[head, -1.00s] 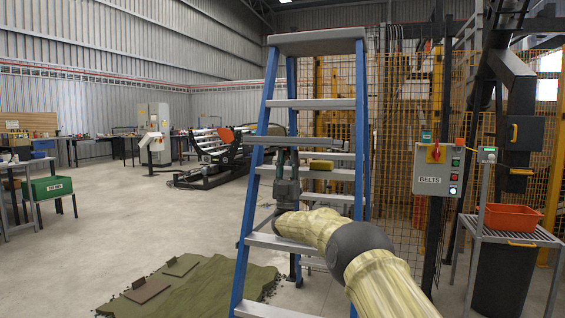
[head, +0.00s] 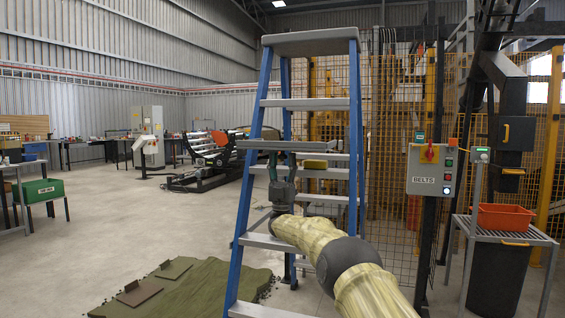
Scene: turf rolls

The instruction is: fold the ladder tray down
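The blue stepladder (head: 242,215) with grey steps stands in front of me. The ladder tray (head: 300,145) is a flat grey panel about halfway up, nearly level and seen almost edge-on, reaching past the left rail. My gripper (head: 283,158) points upward just below the tray, between the rails. Its fingertips are at or very near the tray's underside; contact cannot be made out. The fingers are small and dark, so their opening is unclear. A yellow block-like thing (head: 315,164) shows just right of the gripper, below the tray.
A green turf piece (head: 190,290) with two brown plates lies on the floor at lower left. A control box marked BELTS (head: 432,172) and a stand with an orange bin (head: 505,217) are at right. Mesh fencing stands behind the ladder.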

